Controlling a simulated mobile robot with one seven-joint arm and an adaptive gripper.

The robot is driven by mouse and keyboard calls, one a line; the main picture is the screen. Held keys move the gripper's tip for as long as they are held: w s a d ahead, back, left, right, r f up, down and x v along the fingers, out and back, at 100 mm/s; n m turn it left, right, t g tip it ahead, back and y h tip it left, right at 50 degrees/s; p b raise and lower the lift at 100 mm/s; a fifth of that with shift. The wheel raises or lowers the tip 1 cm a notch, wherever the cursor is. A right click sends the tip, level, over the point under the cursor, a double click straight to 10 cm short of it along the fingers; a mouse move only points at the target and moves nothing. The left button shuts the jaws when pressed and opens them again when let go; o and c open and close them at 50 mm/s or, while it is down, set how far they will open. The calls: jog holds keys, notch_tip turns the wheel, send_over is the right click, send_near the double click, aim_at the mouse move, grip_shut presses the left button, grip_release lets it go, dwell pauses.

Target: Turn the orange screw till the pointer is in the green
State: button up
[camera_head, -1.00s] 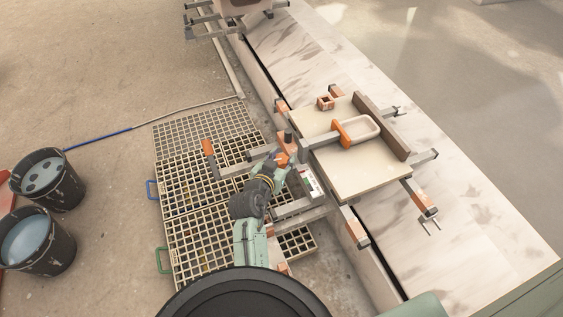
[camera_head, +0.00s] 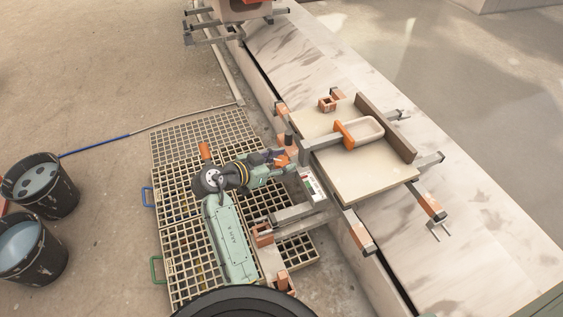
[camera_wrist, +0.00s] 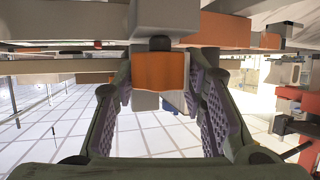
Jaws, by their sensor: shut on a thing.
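The orange screw (camera_wrist: 160,72) is a block-like head under a dark cap, seen in the middle of the wrist view between my two fingers. In the head view its orange (camera_head: 281,160) shows at the end of my arm, beside the near edge of the board. My gripper (camera_head: 277,157) is shut on it, with a pad on each side. A small white gauge plate (camera_head: 309,184) with coloured marks lies just below and right of my gripper. Its pointer is too small to read.
A pale board (camera_head: 345,160) with an orange-and-white handled tool (camera_head: 358,134) sits clamped on the marble-like ledge. Metal clamp bars with orange ends stick out around it. Floor grating (camera_head: 195,235) lies under my arm. Two dark buckets (camera_head: 40,187) stand at left.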

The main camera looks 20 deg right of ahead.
jog(key=o, duration=1.2)
jog(key=v, duration=1.2)
